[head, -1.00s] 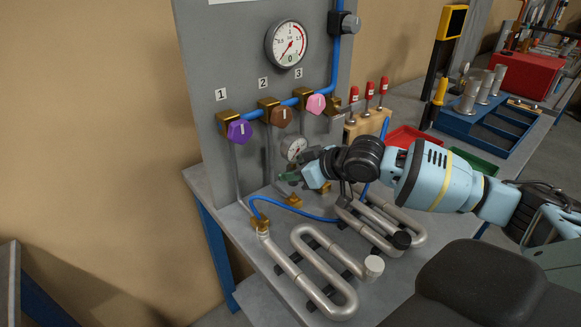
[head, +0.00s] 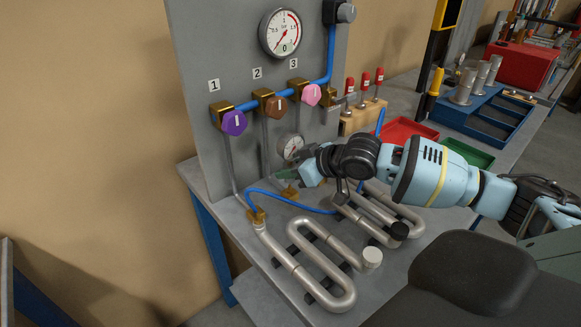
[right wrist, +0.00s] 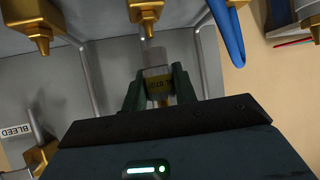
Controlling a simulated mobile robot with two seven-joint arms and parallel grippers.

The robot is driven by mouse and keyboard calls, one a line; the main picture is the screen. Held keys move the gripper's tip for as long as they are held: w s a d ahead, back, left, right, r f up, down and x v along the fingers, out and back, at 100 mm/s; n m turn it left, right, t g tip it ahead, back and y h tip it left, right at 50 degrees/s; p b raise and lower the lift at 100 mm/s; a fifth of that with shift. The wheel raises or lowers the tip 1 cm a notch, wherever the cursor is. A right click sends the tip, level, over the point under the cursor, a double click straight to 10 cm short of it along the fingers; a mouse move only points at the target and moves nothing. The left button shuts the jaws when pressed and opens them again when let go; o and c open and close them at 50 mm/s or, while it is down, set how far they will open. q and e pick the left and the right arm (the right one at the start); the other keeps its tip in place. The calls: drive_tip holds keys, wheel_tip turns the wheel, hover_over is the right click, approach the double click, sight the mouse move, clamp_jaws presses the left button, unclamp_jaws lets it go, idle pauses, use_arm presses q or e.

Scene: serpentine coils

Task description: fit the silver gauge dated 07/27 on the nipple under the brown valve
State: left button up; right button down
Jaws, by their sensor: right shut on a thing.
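The brown valve (head: 275,107) sits on the panel under label 2, with a thin pipe running down to a brass fitting (head: 290,192) on the bench. A silver gauge (head: 290,147) with a white dial stands above that fitting, in front of the panel. Its date is too small to read. My right gripper (head: 302,175) is shut on the gauge's lower part from the right. In the right wrist view the fingers (right wrist: 158,92) close around a yellowish part with dark lettering. My gripper hides the gauge's lower end, so I cannot tell whether it touches the fitting. My left gripper is not in view.
Purple (head: 234,123) and pink (head: 311,95) valves flank the brown one. A large gauge (head: 284,32) hangs above. A blue hose (head: 300,204) and silver coils (head: 318,262) lie close below my gripper. Red-handled tools (head: 365,80) stand to the right.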

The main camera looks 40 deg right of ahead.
drive_tip(key=shift+f, duration=0.35)
idle(0.3)
drive_tip(key=shift+f, duration=0.65)
drive_tip(key=shift+f, duration=0.4)
idle(0.3)
drive_tip(key=c, duration=1)
unclamp_jaws()
drive_tip(key=shift+c, duration=0.2)
drive_tip(key=v, duration=0.8)
